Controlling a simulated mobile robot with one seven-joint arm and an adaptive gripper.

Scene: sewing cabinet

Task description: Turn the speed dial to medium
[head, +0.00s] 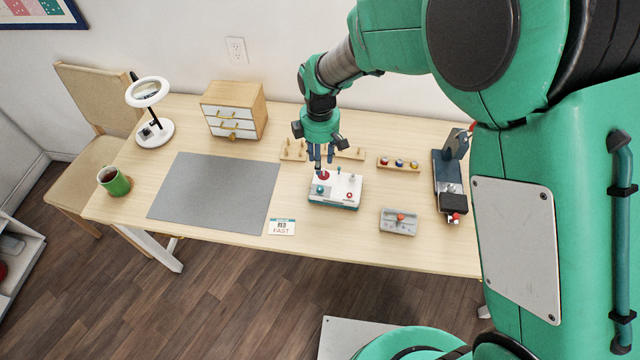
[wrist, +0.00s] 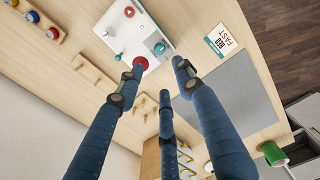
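My gripper (head: 318,164) points down above the box's back left part. Its three fingers (wrist: 160,76) are spread open with nothing between them. One fingertip overlaps the red knob (wrist: 140,62); contact is unclear.
The box also carries a green-topped lever (head: 339,170), a grey lever (head: 351,177) and a red button (head: 349,195). A card reading "RED FAST" (head: 282,227) lies front left. A grey mat (head: 215,190), pegged wooden rack (head: 293,150), spool rack (head: 399,163) and small grey device (head: 398,222) surround it.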

